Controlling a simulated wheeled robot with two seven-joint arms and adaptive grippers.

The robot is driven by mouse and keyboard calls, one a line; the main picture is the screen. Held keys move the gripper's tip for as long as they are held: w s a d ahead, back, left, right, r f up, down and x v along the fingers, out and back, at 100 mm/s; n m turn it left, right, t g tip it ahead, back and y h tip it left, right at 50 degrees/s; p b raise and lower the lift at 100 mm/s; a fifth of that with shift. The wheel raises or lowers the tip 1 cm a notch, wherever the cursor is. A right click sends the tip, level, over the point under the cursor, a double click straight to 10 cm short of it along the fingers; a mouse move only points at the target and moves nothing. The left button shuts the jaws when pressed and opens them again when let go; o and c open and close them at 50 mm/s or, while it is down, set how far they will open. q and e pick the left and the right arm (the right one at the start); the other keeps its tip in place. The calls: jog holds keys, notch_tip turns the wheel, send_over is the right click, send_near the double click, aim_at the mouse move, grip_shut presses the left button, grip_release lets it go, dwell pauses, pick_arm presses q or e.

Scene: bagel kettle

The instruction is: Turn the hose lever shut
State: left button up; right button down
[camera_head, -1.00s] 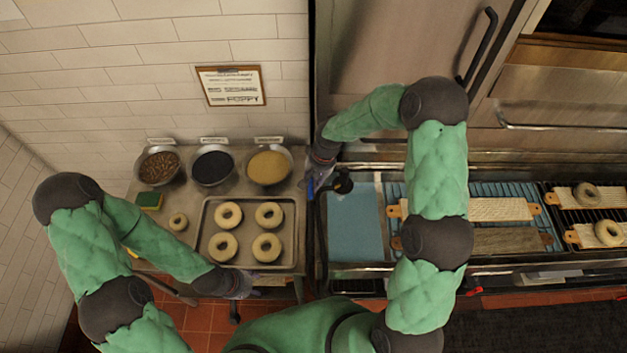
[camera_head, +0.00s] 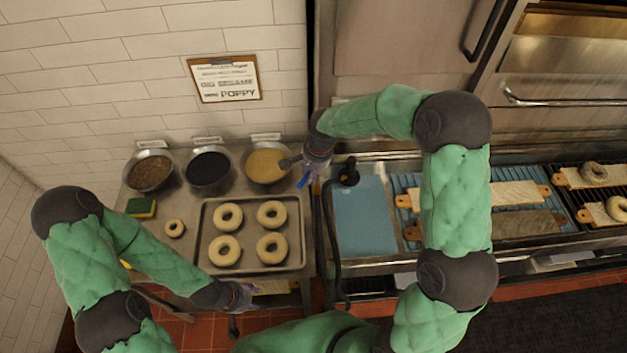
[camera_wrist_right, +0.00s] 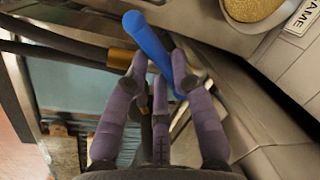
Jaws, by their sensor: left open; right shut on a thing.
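The blue hose lever (camera_wrist_right: 150,42) runs diagonally between my right gripper's purple fingers (camera_wrist_right: 155,85) in the right wrist view, and these are shut on it. A brass fitting (camera_wrist_right: 122,58) on the dark hose sits beside the lever. In the head view, my right gripper (camera_head: 314,163) is at the right end of the counter, with a small blue bit of the lever (camera_head: 304,180) showing below it. The black hose (camera_head: 330,235) hangs down to its right. My left gripper (camera_head: 243,297) is open and low at the counter's front edge, apart from the lever.
A sesame bowl (camera_head: 265,166) is close left of my right gripper, beside bowls of dark (camera_head: 208,170) and brown (camera_head: 150,172) toppings. A tray (camera_head: 298,235) holds several bagels. A blue sink area (camera_head: 363,225) and bagel boards (camera_head: 510,194) lie to the right.

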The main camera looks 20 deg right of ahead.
jog(key=shift+w+a+m+t+h+b, duration=0.1)
jog(key=shift+w+a+m+h+b, duration=0.35)
jog(key=shift+m+b, duration=1.25)
jog(key=shift+w+a+m+t+h+b, duration=0.15)
jog(key=shift+w+m+b, duration=0.45)
jog(key=shift+m+b, duration=1.05)
jog(key=shift+w+a+m+t+h+b, duration=0.1)
jog(key=shift+w+a+m+h+b, duration=0.35)
jog(key=shift+m+b, duration=1.25)
jog(key=shift+w+d+m, duration=0.15)
jog(key=shift+d+m, duration=0.05)
jog(key=shift+m, duration=0.05)
jog(key=c, duration=1)
grip_release()
jog(key=v, duration=1.2)
jog(key=shift+d, duration=0.1)
